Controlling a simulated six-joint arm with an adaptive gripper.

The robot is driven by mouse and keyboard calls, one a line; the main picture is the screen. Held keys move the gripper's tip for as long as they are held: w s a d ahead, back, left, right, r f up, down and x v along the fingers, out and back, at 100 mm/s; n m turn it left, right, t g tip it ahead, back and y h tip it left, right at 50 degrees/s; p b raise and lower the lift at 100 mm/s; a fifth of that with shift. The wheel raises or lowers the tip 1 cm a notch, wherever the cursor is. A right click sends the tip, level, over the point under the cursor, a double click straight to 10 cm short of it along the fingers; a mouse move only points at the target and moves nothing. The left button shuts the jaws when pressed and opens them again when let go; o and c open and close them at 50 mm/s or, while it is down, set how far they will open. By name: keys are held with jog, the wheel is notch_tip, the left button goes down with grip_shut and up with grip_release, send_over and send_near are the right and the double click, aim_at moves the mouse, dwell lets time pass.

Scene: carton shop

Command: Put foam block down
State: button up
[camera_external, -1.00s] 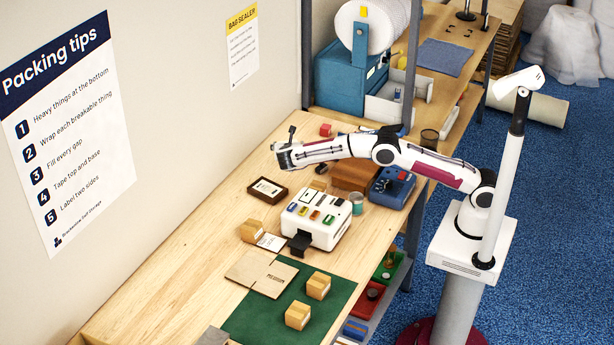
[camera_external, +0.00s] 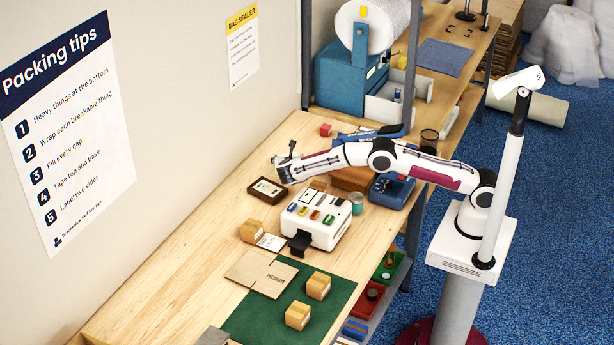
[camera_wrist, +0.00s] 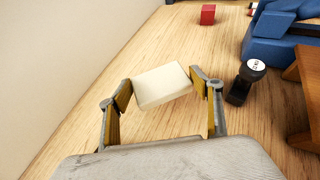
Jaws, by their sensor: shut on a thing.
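The foam block (camera_wrist: 162,85) is a cream-white block seen between my fingertips in the wrist view. My gripper (camera_wrist: 163,88) is shut on it, one finger at each side, and the block looks slightly tilted in the picture. In the external view my gripper (camera_external: 284,170) is low over the far part of the wooden bench (camera_external: 205,220), behind the dark-framed tray (camera_external: 267,191). I cannot make out the foam block there. Whether its underside touches the bench cannot be told.
A black stamp with a white top (camera_wrist: 246,80) stands close right of my gripper. A red block (camera_wrist: 208,14), a blue device (camera_wrist: 270,42) and a brown wooden box (camera_wrist: 304,90) lie beyond and right. Bare bench lies left, up to the wall (camera_wrist: 50,60).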

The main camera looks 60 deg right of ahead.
jog(key=shift+f, duration=0.15)
jog(key=shift+f, duration=1.7)
jog(key=shift+f, duration=0.15)
jog(key=o, duration=0.7)
